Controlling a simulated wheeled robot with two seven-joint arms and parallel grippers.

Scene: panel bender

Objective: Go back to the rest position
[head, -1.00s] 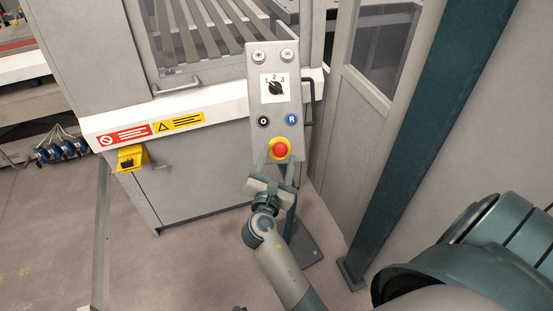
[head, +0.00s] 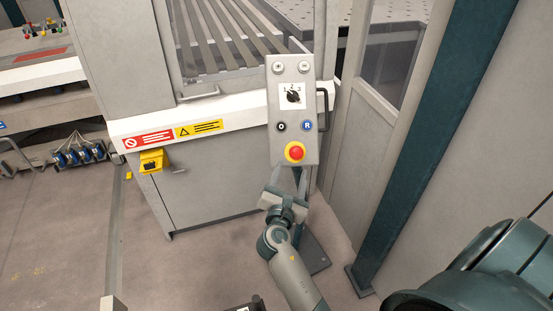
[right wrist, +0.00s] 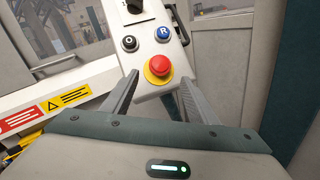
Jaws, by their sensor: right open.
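My right gripper (head: 289,180) is open and empty, just below the red emergency stop button (head: 295,152) with its yellow collar. In the right wrist view the red button (right wrist: 159,65) shows beyond the two spread fingers (right wrist: 150,100), which point toward the lower end of the grey control panel (head: 308,75). The panel has a rotary selector (head: 293,95), a black O button (head: 282,126) and a blue R button (head: 307,126). Whether the fingertips touch the panel is not clear. My left gripper is not in view.
The grey machine cabinet (head: 215,180) with warning labels and a yellow switch box (head: 152,161) stands behind and left. A dark green post (head: 418,140) and grey panels are on the right. Open floor (head: 60,240) lies at the lower left.

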